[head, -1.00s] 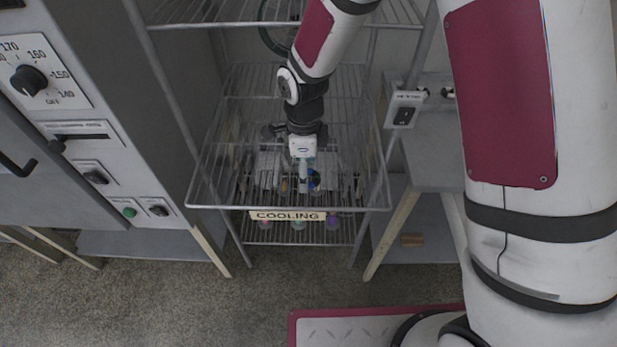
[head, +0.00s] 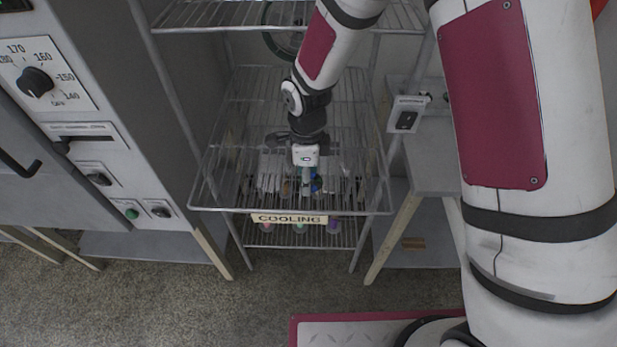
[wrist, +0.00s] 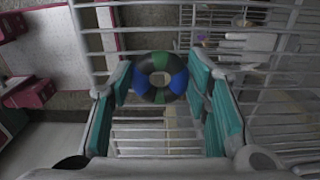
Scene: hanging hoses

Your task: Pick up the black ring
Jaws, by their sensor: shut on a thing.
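A black ring (wrist: 143,69) with blue and green patches shows in the wrist view, held between the two teal-padded fingers of my gripper (wrist: 160,78). The fingers touch it at its left and right sides, and its hole faces the camera. In the head view my gripper (head: 306,178) points down inside the wire basket shelf. A small blue part of the ring (head: 316,181) shows beside the fingers; the rest is hard to make out there.
The wire rack (head: 210,208) with a "COOLING" sign (head: 289,219) surrounds my gripper with bars. Several small coloured things stand on its lower shelf. An oven-like cabinet (head: 110,130) is at left, a grey table (head: 432,150) at right. A dark round loop (head: 266,42) is behind the rack.

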